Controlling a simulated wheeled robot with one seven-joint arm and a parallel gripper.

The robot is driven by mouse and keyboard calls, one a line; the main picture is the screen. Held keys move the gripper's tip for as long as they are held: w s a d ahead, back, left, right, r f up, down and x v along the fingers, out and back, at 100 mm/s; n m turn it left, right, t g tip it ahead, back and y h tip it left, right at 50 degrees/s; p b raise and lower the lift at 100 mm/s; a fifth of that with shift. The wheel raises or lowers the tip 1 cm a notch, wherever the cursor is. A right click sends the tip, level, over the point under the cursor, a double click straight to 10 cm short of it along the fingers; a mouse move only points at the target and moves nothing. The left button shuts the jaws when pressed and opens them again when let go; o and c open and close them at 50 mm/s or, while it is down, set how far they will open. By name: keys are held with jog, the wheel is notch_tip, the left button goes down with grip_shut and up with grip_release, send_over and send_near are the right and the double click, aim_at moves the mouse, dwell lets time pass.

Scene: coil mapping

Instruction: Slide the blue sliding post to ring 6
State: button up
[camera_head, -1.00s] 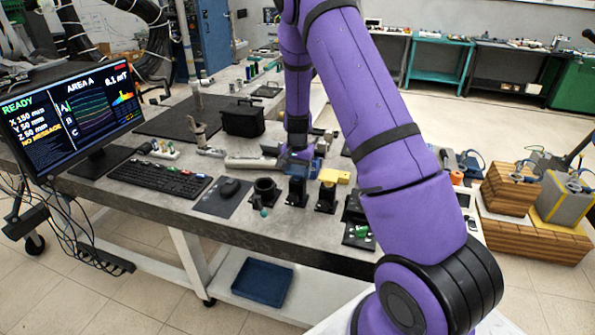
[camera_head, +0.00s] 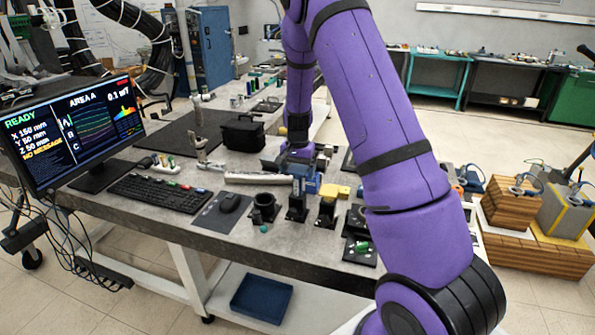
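A pale ribbed tube (camera_head: 258,178) lies on the grey workbench, left of my gripper. A small blue piece (camera_head: 312,184) stands at its right end, just in front of my gripper; it may be the blue sliding post, but it is too small to be sure. My purple arm comes down from the top, and my gripper (camera_head: 297,160) is low over the bench beside the blue piece. I cannot tell whether its fingers touch the piece or whether they are open. Ring numbers cannot be read.
A yellow block (camera_head: 333,190) and black holders (camera_head: 297,206) stand in front. A black case (camera_head: 243,132) stands behind the tube. The bench's front edge is close to the holders.

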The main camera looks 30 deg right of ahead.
aim_at(297, 168)
jog(key=shift+r, duration=0.1)
notch_tip(297, 168, up, 11)
jog(key=shift+f, duration=0.2)
dwell(0.4)
dwell(0.3)
jog(key=s+a+r+n+t, duration=0.1)
jog(key=s+a+r+n, duration=0.1)
jog(key=s+a+r, duration=0.45)
jog(key=s+a+r+n+t, duration=0.1)
jog(key=s+a+r+n, duration=0.2)
jog(key=s+r, duration=0.6)
jog(key=s+a+r+n+t, duration=0.1)
jog(key=s+a+r+n, duration=0.1)
jog(key=s, duration=0.7)
jog(key=s+a+r+n+t, duration=0.2)
jog(key=s+a+n, duration=0.1)
jog(key=s, duration=0.7)
jog(key=shift+a+r, duration=0.15)
jog(key=shift+a, duration=0.3)
